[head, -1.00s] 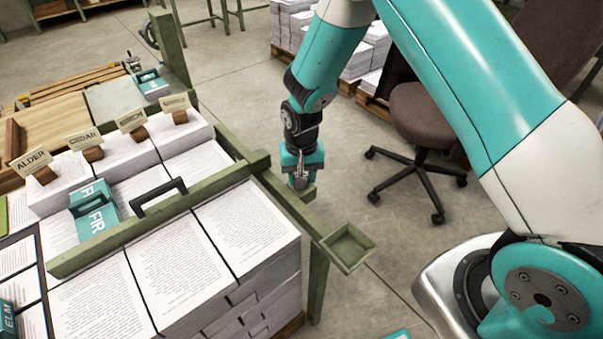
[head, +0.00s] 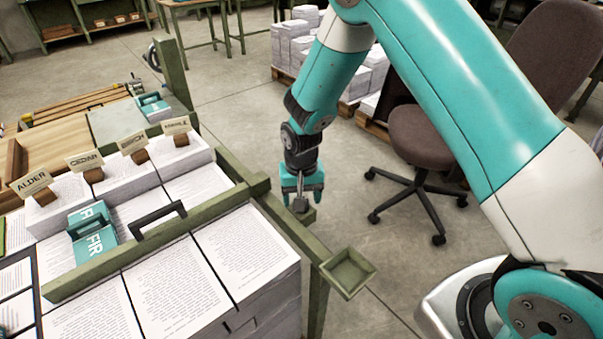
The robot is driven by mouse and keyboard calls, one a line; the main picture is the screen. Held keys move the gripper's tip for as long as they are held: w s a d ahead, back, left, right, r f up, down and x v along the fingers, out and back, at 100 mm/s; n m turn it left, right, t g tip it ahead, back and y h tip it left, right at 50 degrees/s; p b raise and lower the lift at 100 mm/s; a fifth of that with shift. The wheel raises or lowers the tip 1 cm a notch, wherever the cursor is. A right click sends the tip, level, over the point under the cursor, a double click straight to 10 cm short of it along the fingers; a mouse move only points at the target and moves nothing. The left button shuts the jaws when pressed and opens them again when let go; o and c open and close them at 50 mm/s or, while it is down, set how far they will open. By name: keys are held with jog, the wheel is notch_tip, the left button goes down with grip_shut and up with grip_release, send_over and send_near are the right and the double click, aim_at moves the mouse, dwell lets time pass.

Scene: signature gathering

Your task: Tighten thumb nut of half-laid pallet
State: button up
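The half-laid pallet (head: 205,240) of printed sheets fills the lower left, with a green wooden bar (head: 150,242) across it. The bar carries a black handle. At the right end of the frame, a small grey metal piece, apparently the thumb nut (head: 300,204), stands on a green wooden end. My gripper (head: 302,194) points down over it. Its two teal fingers are apart, one on each side of the grey piece, with gaps visible. Whether a finger touches it is too small to tell.
An empty green tray (head: 347,272) sticks out at the frame's corner. Teal FIR blocks (head: 95,240) and name-tagged stacks, such as ALDER (head: 45,212), lie left. An office chair (head: 425,140) stands right, with paper-laden pallets behind. Open floor lies between.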

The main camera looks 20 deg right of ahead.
notch_tip(320, 180, up, 17)
jog(key=shift+f+p, duration=0.15)
jog(key=shift+p, duration=0.2)
jog(key=s+a+r+n+y+p, duration=0.2)
jog(key=s+r+n+p, duration=0.1)
jog(key=s+r, duration=0.6)
jog(key=s+a+r+n+y+p, duration=0.2)
jog(key=s+r+n+p, duration=0.2)
jog(key=s+r, duration=0.5)
jog(key=s+n, duration=0.2)
jog(key=s, duration=0.4)
jog(key=shift+s+a+r+n, duration=0.2)
jog(key=shift+s+r+n, duration=0.1)
jog(key=shift+s+r, duration=0.1)
